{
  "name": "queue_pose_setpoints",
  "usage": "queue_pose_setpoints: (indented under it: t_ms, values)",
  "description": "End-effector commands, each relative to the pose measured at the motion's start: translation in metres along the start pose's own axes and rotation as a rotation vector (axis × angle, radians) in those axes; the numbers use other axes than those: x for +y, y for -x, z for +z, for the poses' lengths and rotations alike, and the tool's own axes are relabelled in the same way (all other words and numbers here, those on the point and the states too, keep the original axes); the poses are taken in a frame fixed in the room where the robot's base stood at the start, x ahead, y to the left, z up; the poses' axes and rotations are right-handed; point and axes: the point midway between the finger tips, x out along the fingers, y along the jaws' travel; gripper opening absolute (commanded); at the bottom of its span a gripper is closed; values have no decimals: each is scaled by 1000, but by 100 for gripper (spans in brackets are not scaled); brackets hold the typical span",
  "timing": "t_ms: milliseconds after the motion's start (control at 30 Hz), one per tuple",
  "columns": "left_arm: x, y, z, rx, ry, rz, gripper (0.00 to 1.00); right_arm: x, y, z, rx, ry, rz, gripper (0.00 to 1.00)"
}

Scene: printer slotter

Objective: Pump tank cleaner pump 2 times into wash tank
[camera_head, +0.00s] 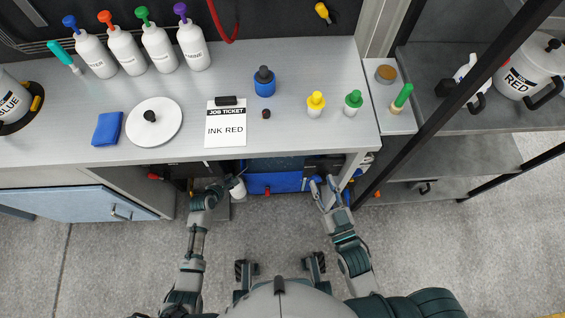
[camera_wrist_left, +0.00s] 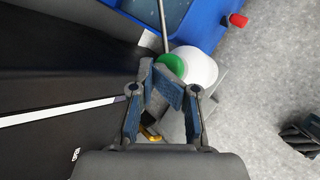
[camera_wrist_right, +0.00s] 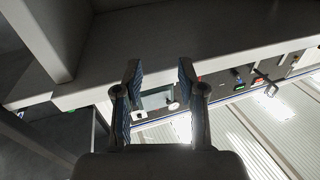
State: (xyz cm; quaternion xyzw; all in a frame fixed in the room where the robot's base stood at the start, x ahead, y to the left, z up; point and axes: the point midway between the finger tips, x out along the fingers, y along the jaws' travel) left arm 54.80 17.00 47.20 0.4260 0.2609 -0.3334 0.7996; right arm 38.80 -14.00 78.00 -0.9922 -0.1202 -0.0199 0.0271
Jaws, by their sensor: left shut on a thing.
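The tank cleaner is a white bottle (camera_head: 238,188) under the bench; the left wrist view shows its white body (camera_wrist_left: 198,66) and green collar (camera_wrist_left: 173,65). A thin grey spout (camera_wrist_left: 163,25) reaches from the pump top towards the blue wash tank (camera_head: 272,183), whose blue rim (camera_wrist_left: 205,28) is also in the left wrist view. My left gripper (camera_wrist_left: 164,75) is shut on the pump head, which its fingers mostly hide. In the head view my left gripper (camera_head: 222,187) is just left of the bottle. My right gripper (camera_wrist_right: 160,72) is open and empty, right of the tank in the head view (camera_head: 322,184).
The bench top (camera_head: 185,95) is above, its front edge overhanging the tank. It carries a job ticket (camera_head: 226,132) reading INK RED, several pump bottles and small dropper bottles. A bench leg (camera_head: 354,165) stands near my right gripper. The floor (camera_head: 120,260) in front is clear.

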Motion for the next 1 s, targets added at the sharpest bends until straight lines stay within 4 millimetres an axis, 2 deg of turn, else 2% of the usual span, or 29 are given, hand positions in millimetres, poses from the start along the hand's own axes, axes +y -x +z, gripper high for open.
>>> queue_pose_setpoints:
  t_ms: [33,467,1000]
  values:
    - [-4,2,1,3,2,-13,0,1,1,2,-37,2,2,40]
    - [8,14,14,-5,1,-5,0,10,20,45,-352,15,21,40]
    - [19,27,24,-7,1,0,0,20,63,84,-704,21,47,40]
